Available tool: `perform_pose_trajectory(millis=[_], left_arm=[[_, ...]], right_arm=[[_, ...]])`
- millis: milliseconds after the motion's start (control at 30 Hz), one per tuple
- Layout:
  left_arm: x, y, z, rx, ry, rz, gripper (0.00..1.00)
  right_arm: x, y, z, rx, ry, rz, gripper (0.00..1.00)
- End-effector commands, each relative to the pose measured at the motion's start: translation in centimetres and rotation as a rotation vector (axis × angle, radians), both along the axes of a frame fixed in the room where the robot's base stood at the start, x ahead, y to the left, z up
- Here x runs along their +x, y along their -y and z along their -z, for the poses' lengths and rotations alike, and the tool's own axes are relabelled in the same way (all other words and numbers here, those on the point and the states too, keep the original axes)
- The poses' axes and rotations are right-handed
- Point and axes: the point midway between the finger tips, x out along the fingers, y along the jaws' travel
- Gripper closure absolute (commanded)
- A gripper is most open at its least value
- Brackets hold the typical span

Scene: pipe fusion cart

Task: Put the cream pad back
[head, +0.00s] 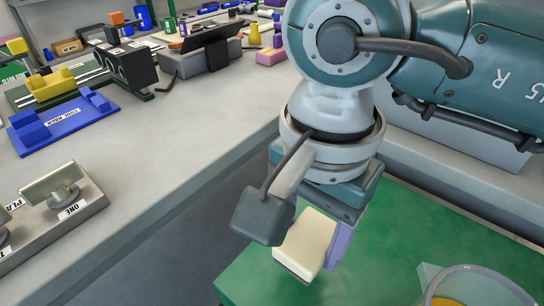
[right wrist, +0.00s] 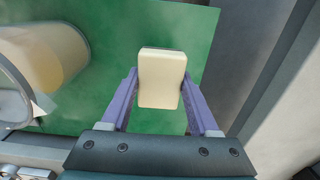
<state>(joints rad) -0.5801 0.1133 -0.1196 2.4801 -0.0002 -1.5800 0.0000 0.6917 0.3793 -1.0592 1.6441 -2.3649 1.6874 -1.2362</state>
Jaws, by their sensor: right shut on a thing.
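The cream pad (head: 304,242) is a small block with rounded edges and a dark strip along its lower edge. My right gripper (head: 312,250) is shut on it, with the pad between its purple fingers. In the right wrist view the pad (right wrist: 161,75) sits upright between both fingers (right wrist: 160,95). It appears over the green mat (head: 400,245); its height above it is hard to judge. My left gripper is not in view.
A clear container with something yellow inside (head: 470,285) stands on the green mat at the lower right. A dark gap separates counter and mat.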

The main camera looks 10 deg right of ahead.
Motion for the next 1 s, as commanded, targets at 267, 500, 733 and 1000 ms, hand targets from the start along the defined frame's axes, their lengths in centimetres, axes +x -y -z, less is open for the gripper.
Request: perform_pose_trajectory(millis=[267, 500, 733, 1000], left_arm=[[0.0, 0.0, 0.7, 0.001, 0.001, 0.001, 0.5], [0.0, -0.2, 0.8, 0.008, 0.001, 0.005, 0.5], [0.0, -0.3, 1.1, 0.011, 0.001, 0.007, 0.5], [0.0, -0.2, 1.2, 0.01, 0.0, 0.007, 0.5]], right_arm=[[-0.1, 0.0, 3.6, 0.0, -0.004, 0.003, 0.91], [0.0, 0.0, 5.0, 0.002, 0.001, 0.0, 0.91], [0.0, 0.0, 5.3, 0.001, 0.001, 0.0, 0.91], [0.0, 0.0, 5.3, 0.001, 0.001, 0.001, 0.15]])
